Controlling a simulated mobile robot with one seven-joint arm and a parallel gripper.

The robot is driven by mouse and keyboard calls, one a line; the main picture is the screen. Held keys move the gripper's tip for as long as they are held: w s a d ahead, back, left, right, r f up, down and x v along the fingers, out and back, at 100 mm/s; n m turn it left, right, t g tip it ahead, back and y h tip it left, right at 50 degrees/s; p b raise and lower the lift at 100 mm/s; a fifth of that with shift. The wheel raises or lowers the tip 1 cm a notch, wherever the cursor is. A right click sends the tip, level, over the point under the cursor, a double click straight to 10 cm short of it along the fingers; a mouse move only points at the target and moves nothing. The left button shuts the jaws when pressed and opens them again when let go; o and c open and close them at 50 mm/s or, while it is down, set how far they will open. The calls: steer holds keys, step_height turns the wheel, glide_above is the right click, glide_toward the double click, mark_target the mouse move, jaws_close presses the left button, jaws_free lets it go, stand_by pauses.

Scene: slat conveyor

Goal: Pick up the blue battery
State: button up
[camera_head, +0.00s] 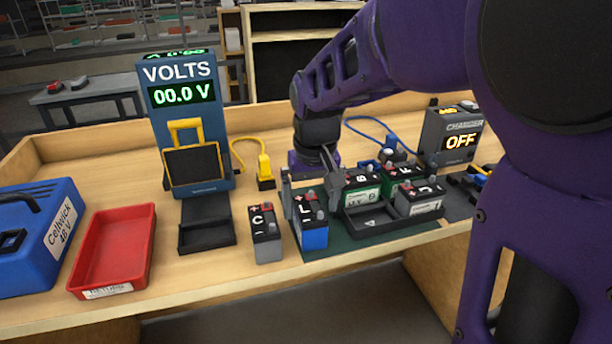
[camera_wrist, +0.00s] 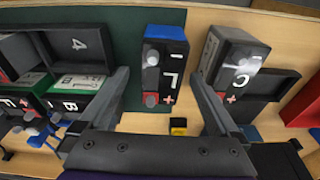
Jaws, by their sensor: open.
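The blue battery (camera_head: 314,237), with a black top marked L and red plus marks, stands upright near the front edge of the bench on a dark green mat. In the wrist view it (camera_wrist: 162,68) appears between the two fingers, with gaps on both sides. My gripper (camera_head: 308,180) is open and empty, just behind and above the battery. In the wrist view, my gripper's fingers (camera_wrist: 160,76) point toward it. The right finger lies close to a grey battery marked C (camera_head: 265,234); I cannot tell if they touch.
A dark tray (camera_head: 356,224) with green and grey batteries is right of the blue battery. A blue volt meter (camera_head: 160,113) reading 00.0 V, a red tray (camera_head: 86,262) and a blue Cellwick case (camera_head: 24,270) are left. A charger (camera_head: 432,128) reading OFF stands at the right.

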steer(key=f+b, duration=0.2)
steer(key=f, duration=0.1)
steer(key=f+b, duration=0.2)
steer(key=shift+w+a+f, duration=0.1)
steer(key=shift+w+a, duration=0.1)
steer(key=shift+w, duration=0.1)
steer(key=shift+c, duration=0.3)
jaws_close()
